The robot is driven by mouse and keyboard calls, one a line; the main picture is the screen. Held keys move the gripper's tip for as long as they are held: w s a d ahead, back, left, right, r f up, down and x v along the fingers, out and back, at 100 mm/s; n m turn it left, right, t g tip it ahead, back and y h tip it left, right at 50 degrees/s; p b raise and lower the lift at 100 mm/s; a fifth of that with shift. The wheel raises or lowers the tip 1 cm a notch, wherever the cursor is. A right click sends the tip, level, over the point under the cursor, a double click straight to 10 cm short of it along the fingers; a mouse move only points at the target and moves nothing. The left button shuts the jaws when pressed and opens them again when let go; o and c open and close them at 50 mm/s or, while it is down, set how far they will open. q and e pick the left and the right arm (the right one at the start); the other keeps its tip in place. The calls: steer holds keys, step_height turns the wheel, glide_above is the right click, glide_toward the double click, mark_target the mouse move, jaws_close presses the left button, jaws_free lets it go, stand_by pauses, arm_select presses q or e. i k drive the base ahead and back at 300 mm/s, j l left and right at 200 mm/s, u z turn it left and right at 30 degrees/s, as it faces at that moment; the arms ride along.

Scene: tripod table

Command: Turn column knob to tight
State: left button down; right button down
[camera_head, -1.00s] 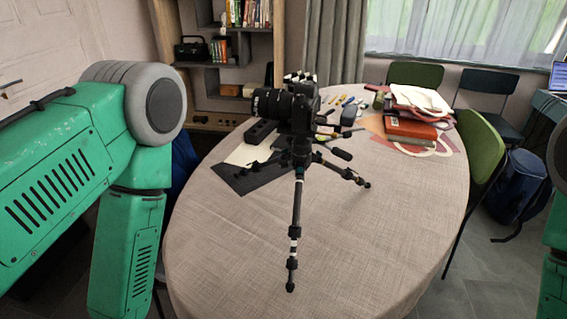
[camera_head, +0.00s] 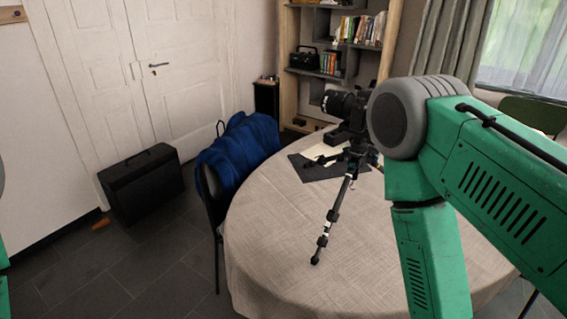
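A black tripod (camera_head: 333,215) stands on the round cloth-covered table (camera_head: 290,235), with a black camera (camera_head: 343,104) on top. My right arm comes in from the right and covers the tripod's right side and much of its column. I cannot make out the column knob. Neither gripper is in view. Only a sliver of my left arm shows at the left edge.
A chair with a blue jacket (camera_head: 240,150) stands against the table's left side. A black case (camera_head: 142,185) is on the floor by the door. A shelf (camera_head: 340,45) stands behind. Dark papers (camera_head: 312,172) lie beside the tripod.

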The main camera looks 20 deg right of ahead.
mark_target(339, 158)
steer(key=k+l+u, duration=0.1)
steer(key=u, duration=0.4)
steer(key=k+l+u, duration=0.15)
steer(key=u, duration=0.35)
steer(key=k+l+u, duration=0.15)
steer(key=u, duration=0.3)
steer(key=k+u, duration=0.15)
steer(key=u, duration=0.35)
steer(key=k+l+u, duration=0.2)
steer(key=k, duration=0.15)
steer(key=k+l+u, duration=0.1)
steer(key=k+u, duration=0.15)
steer(key=k+l+z, duration=0.55)
steer(key=l+z, duration=0.25)
steer(key=k+l+z, duration=0.2)
steer(key=l+z, duration=0.5)
steer(key=l, duration=0.3)
steer(key=k, duration=0.4)
steer(key=k+z, duration=0.2)
steer(key=z, duration=1.05)
steer(key=i+j+z, duration=0.1)
steer(key=j, duration=1.15)
steer(key=i+j+z, duration=0.1)
steer(key=j, duration=1.2)
steer(key=i+j, duration=0.15)
steer(key=j, duration=1.1)
steer(key=i+z, duration=0.05)
